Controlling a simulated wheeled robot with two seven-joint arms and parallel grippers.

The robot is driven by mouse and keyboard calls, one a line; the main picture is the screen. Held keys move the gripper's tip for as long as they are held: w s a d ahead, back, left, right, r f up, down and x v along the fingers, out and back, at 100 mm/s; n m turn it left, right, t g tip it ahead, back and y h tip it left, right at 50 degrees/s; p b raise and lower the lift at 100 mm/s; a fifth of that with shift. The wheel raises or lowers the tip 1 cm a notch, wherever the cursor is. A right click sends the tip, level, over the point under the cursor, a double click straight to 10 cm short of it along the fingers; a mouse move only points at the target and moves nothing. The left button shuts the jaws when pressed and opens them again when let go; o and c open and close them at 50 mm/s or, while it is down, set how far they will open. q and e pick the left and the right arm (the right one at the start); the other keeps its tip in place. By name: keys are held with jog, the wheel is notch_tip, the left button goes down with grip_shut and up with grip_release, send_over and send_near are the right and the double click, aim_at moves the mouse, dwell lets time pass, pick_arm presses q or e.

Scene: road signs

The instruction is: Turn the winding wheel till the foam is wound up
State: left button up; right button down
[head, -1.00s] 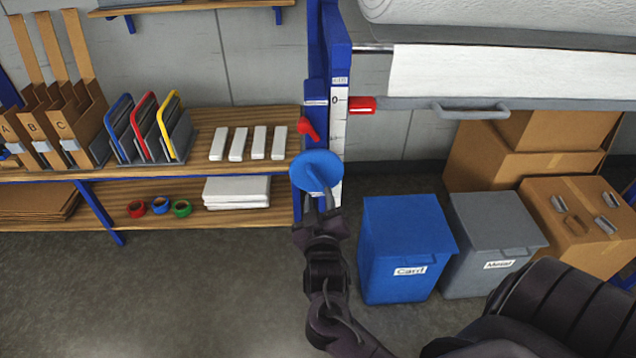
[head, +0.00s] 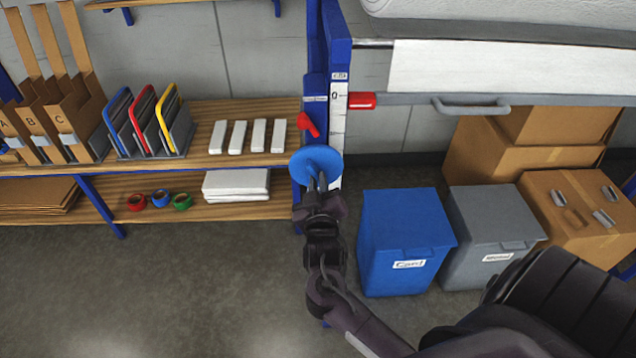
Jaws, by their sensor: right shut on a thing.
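The blue winding wheel (head: 316,161) is a round disc on the blue post, at the middle of the head view. My right gripper (head: 318,184) is at the wheel's lower edge and shut on it; the exact grip point is partly hidden by the fingers. The foam (head: 470,70) hangs as a white sheet below a large pale roll (head: 500,14) at the upper right. My left gripper is not in view.
A red lever (head: 308,125), a scale strip (head: 338,125) and a red pointer (head: 361,100) are near the wheel. A grey bar with a handle (head: 470,107) runs under the foam. A blue bin (head: 405,240) and a grey bin (head: 492,235) stand right of my arm.

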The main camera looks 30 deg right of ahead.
jog(key=m+b, duration=0.1)
jog(key=m, duration=0.2)
jog(key=shift+f, duration=0.15)
jog(key=shift+a+m, duration=0.1)
jog(key=shift+m, duration=0.7)
jog(key=c, duration=1.5)
grip_release()
jog(key=shift+o, duration=0.2)
